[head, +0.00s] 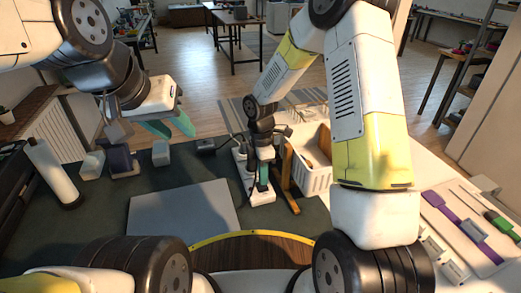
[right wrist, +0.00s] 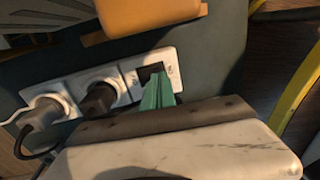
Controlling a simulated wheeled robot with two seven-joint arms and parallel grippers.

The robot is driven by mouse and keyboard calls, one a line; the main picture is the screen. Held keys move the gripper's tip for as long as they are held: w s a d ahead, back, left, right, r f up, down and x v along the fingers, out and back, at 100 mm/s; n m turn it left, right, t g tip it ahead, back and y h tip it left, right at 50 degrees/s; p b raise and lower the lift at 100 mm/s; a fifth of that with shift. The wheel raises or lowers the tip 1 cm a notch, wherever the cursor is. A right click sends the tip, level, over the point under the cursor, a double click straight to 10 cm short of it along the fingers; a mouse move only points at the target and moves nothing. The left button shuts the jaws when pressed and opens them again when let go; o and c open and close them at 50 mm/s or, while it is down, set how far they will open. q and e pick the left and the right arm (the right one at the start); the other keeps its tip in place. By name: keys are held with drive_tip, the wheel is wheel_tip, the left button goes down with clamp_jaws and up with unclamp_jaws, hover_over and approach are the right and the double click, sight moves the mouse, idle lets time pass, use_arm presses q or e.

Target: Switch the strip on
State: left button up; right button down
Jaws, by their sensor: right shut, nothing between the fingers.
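The white power strip (head: 262,197) lies on the dark green mat, partly hidden by my right arm. In the right wrist view the strip (right wrist: 174,66) has two plugs (right wrist: 100,97) in its sockets and a dark rocker switch (right wrist: 150,73) at one end. My right gripper (right wrist: 158,84) is shut and empty, its green fingertips at the switch. Whether they touch or press it, I cannot tell. In the head view this gripper (head: 263,178) points down over the strip. My left gripper (head: 170,125) is open and empty above the back left of the table.
A white basket (head: 318,180) and a wooden piece (head: 288,180) stand just right of the strip. A grey sheet (head: 180,212) lies to the left. A white roll (head: 52,172) and small blocks (head: 122,160) are farther left. Tools with purple and green parts (head: 468,228) lie at right.

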drive_tip(key=shift+s+f, duration=0.1)
drive_tip(key=shift+f, duration=0.75)
drive_tip(key=shift+s+f, duration=0.1)
drive_tip(key=shift+f, duration=0.1)
drive_tip(key=shift+w+a+r, duration=0.15)
drive_tip(key=shift+w+a, duration=0.05)
drive_tip(key=shift+w, duration=0.65)
drive_tip(key=shift+r, duration=0.2)
